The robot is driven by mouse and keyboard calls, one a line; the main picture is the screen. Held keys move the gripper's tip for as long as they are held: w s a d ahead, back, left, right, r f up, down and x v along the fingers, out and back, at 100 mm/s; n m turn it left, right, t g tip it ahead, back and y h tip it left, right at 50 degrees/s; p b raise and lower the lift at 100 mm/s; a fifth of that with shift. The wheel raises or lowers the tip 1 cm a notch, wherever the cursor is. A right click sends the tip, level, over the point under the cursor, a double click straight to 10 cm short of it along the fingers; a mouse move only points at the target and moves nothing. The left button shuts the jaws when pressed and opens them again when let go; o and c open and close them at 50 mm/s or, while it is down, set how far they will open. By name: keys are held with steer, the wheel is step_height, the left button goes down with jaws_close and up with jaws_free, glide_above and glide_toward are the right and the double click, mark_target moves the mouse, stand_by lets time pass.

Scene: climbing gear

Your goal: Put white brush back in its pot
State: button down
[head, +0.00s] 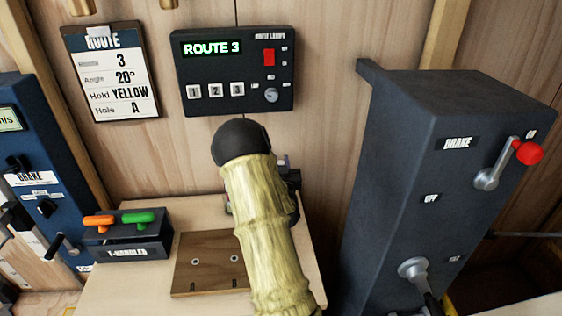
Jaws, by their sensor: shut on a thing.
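The white brush and its pot cannot be made out in the head view. My arm, pale yellow and ribbed with a black rounded joint, crosses the middle of the picture and covers part of the worktop. My gripper's fingers do not show; what they hold cannot be seen. Small dark parts peek out to the right of my arm, too covered to name.
A brown wooden board (207,267) with two holes lies on the pale worktop (128,294). Left of it stands a black T-handles holder (124,250) with an orange and a green handle. A dark brake cabinet (402,180) with levers rises at right. A ROUTE 3 panel (252,72) hangs behind.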

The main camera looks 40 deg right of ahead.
steer(key=shift+f+b, duration=0.35)
steer(key=shift+f, duration=0.3)
steer(key=c, duration=1.2)
jaws_free()
steer(key=shift+o, duration=0.2)
